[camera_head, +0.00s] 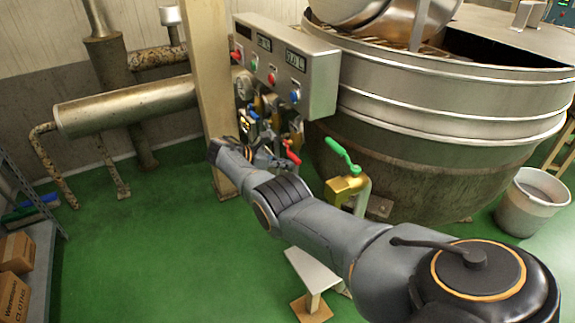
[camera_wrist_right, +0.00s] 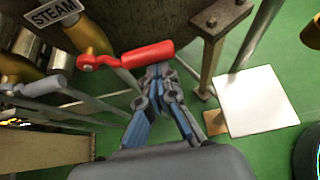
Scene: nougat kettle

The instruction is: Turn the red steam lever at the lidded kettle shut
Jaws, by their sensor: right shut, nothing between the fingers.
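The red steam lever (camera_head: 291,153) is small in the head view, just beyond my right gripper (camera_head: 272,157). In the right wrist view the lever's red handle (camera_wrist_right: 146,54) lies roughly level across the picture, beside a brass valve body (camera_wrist_right: 88,36) and a "STEAM" sign (camera_wrist_right: 52,11). My right gripper (camera_wrist_right: 160,72) is shut and empty, its fingertips right at the handle's underside in the picture; I cannot tell whether they touch. The large steel kettle (camera_head: 440,172) stands right of the lever. My left gripper is not in view.
A green lever (camera_head: 343,155) on a brass valve stands right of the red one. A control box (camera_head: 287,66) hangs above. A small white-topped stand (camera_head: 308,272) is below my arm. A grey bucket (camera_head: 532,203) is at right. Open green floor lies left.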

